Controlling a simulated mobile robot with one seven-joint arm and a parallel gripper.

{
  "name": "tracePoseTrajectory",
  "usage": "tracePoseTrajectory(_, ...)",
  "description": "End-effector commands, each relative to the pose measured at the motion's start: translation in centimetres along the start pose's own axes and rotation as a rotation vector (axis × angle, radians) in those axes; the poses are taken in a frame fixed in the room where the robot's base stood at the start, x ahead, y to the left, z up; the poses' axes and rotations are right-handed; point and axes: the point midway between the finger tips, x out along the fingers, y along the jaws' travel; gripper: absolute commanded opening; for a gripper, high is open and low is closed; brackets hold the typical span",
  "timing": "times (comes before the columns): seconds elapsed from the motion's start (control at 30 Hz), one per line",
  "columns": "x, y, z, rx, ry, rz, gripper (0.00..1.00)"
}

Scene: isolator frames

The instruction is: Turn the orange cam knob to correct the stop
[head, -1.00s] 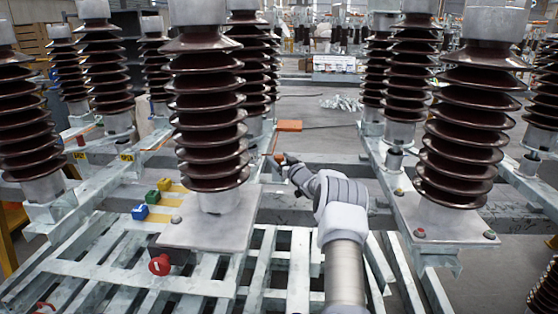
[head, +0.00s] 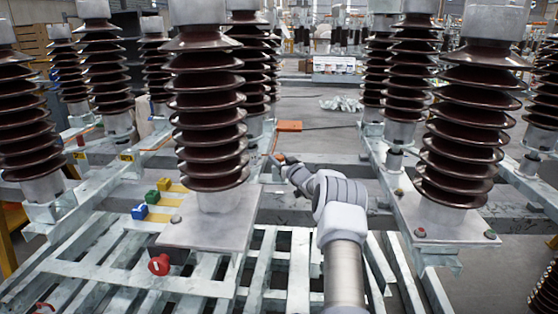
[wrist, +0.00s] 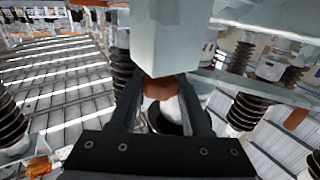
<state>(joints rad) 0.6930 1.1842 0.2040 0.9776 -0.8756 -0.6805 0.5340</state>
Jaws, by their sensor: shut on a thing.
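In the wrist view, the orange cam knob (wrist: 158,88) shows as a rounded brown-orange piece between the two dark fingers of my gripper (wrist: 160,98). The fingers touch it from both sides, and its upper part is hidden behind a pale grey metal block (wrist: 168,40). The knob is mostly hidden by the gripper there. The stop cannot be made out.
Tall brown ribbed insulators (head: 207,110) stand close on the left, with more on the right (head: 466,130). A red knob (head: 159,265) and blue, green and yellow blocks (head: 139,212) sit on the left frame. An orange box (head: 289,126) lies beyond the gripper.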

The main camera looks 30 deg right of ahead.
Motion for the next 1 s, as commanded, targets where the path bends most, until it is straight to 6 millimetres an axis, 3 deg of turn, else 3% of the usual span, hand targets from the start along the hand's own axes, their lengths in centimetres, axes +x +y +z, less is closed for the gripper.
tracePoseTrajectory(0.6, 0.11, -0.09, -0.08, -0.004, 0.008, 0.224, 0.00)
tracePoseTrajectory(1.0, 0.01, -0.02, -0.31, -0.001, 0.004, 0.249, 0.00)
